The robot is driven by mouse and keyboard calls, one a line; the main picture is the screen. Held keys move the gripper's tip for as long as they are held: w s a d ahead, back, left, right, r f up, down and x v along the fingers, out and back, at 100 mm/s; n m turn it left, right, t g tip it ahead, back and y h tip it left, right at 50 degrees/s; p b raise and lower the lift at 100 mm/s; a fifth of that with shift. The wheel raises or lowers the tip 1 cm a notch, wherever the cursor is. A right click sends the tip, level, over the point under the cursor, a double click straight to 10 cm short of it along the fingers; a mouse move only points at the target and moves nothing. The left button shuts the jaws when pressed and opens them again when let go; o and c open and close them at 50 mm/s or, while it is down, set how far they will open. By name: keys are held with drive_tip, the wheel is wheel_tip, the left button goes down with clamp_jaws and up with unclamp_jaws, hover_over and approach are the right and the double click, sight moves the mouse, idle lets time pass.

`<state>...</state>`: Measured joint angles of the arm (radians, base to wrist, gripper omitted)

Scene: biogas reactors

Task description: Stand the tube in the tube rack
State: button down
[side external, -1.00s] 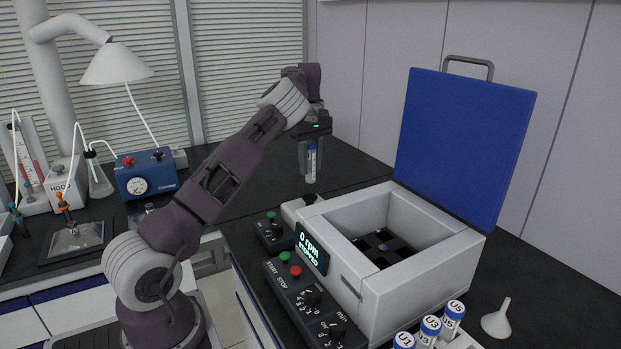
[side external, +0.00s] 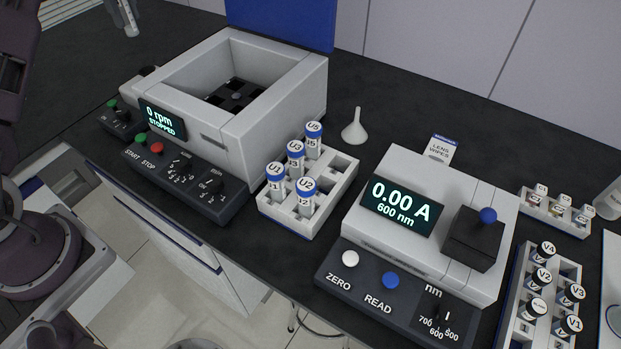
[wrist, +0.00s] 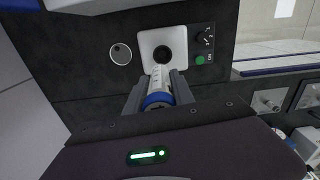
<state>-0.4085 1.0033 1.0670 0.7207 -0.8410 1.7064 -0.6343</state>
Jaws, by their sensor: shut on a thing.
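The tube (wrist: 160,90) has a white label and a blue cap. In the wrist view it lies between the two fingers of my gripper (wrist: 157,92), which is shut on it. In the side external view, the gripper (side external: 127,14) is cut off by the top edge at upper left. The tube (side external: 131,30) hangs there roughly upright above the dark bench, beyond the centrifuge. The white tube rack (side external: 334,208) stands right of the centrifuge. It holds blue-capped tubes labelled U1, U2, U3 and U5, with open holes on its right side.
The centrifuge (side external: 225,120) stands with its blue lid raised, between gripper and rack. A funnel (side external: 354,127) stands behind the rack, and the spectrophotometer (side external: 425,215) is right of it. A vial rack (side external: 515,315) is farther right. A small white mixer (wrist: 153,45) shows below the tube.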

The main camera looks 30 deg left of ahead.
idle(0.4)
drive_tip(key=w+d+r+m, duration=0.1)
drive_tip(key=w+d+m, duration=0.3)
drive_tip(key=d, duration=0.6)
drive_tip(key=w+d+r+m, duration=0.1)
drive_tip(key=w+d+m, duration=0.1)
drive_tip(key=d+m, duration=0.65)
drive_tip(key=s+d+m, duration=0.2)
drive_tip(key=d+m, duration=0.4)
drive_tip(key=d, duration=1.3)
drive_tip(key=s+a+n, duration=0.1)
drive_tip(key=a+n, duration=0.5)
drive_tip(key=a, duration=0.6)
drive_tip(key=s+a+f+n, duration=0.1)
drive_tip(key=a+n, duration=0.5)
drive_tip(key=a, duration=0.7)
drive_tip(key=s+a+f+n, duration=0.1)
drive_tip(key=a+n, duration=0.5)
drive_tip(key=a, duration=0.6)
drive_tip(key=shift+s+a+n, duration=0.3)
drive_tip(key=shift+s+n, duration=0.05)
drive_tip(key=shift+s, duration=0.15)
wheel_tip(320, 180, down, 10)
drive_tip(key=shift+r, duration=0.15)
